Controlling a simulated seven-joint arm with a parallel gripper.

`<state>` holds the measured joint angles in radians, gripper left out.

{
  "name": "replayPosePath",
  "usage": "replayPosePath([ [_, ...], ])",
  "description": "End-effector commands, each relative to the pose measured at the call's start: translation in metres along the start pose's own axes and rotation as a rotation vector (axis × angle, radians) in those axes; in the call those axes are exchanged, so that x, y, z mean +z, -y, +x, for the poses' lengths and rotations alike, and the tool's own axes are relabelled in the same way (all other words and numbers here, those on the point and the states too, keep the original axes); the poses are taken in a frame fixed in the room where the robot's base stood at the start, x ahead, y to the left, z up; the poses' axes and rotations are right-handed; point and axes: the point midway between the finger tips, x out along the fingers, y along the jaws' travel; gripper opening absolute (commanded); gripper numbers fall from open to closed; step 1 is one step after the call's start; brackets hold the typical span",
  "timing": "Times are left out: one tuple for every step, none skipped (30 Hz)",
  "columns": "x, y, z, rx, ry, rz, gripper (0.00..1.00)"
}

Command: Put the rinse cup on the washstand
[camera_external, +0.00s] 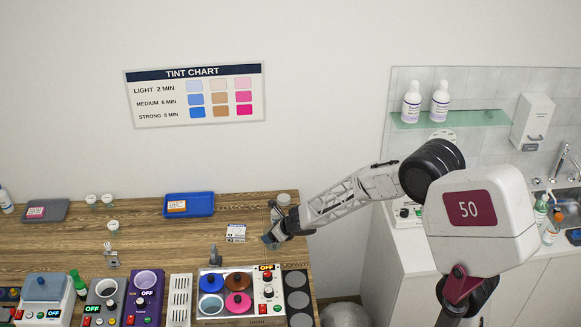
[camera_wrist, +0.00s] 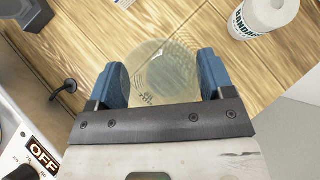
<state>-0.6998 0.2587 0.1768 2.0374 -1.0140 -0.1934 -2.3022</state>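A clear, faintly yellowish round cup (camera_wrist: 163,72), seemingly the rinse cup, lies between my gripper's blue fingers in the wrist view, low over the wooden table. Small print shows near its lower edge. My gripper (camera_wrist: 160,78) has its fingers well apart on either side of the cup; whether they press on it cannot be made out. In the external view my gripper (camera_external: 270,238) is at the table's right end, and I cannot make out the cup there. The washstand (camera_external: 530,277), a white cabinet with a sink, stands at the right, partly hidden by my arm.
A white bandage roll (camera_wrist: 268,14) stands just beyond my gripper. Devices line the table's front, including a pot warmer (camera_external: 266,290). A gap separates table and washstand.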

Motion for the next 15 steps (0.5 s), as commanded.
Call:
replayPosePath([
  [0.0000, 0.0000, 0.0000, 0.000, 0.000, 0.000, 0.54],
  [0.0001, 0.0000, 0.0000, 0.000, 0.000, 0.000, 0.52],
  [0.0001, 0.0000, 0.0000, 0.000, 0.000, 0.000, 0.52],
  [0.0001, 0.0000, -0.0001, 0.000, 0.000, 0.000, 0.52],
  [0.0001, 0.0000, -0.0001, 0.000, 0.000, 0.000, 0.48],
  [0.0001, 0.0000, -0.0001, 0.000, 0.000, 0.000, 0.48],
  [0.0001, 0.0000, -0.0001, 0.000, 0.000, 0.000, 0.48],
  [0.0001, 0.0000, -0.0001, 0.000, 0.000, 0.000, 0.48],
  [0.0001, 0.0000, -0.0001, 0.000, 0.000, 0.000, 0.48],
  [0.0002, 0.0000, -0.0001, 0.000, 0.000, 0.000, 0.48],
  [0.0002, 0.0000, -0.0002, 0.000, 0.000, 0.000, 0.48],
  [0.0004, 0.0000, -0.0003, 0.000, 0.000, 0.000, 0.48],
  [0.0007, 0.0000, -0.0005, 0.000, 0.000, 0.000, 0.48],
  [0.0010, 0.0000, -0.0008, 0.000, 0.001, 0.000, 0.48],
  [0.0016, 0.0000, -0.0013, 0.000, 0.001, 0.001, 0.48],
])
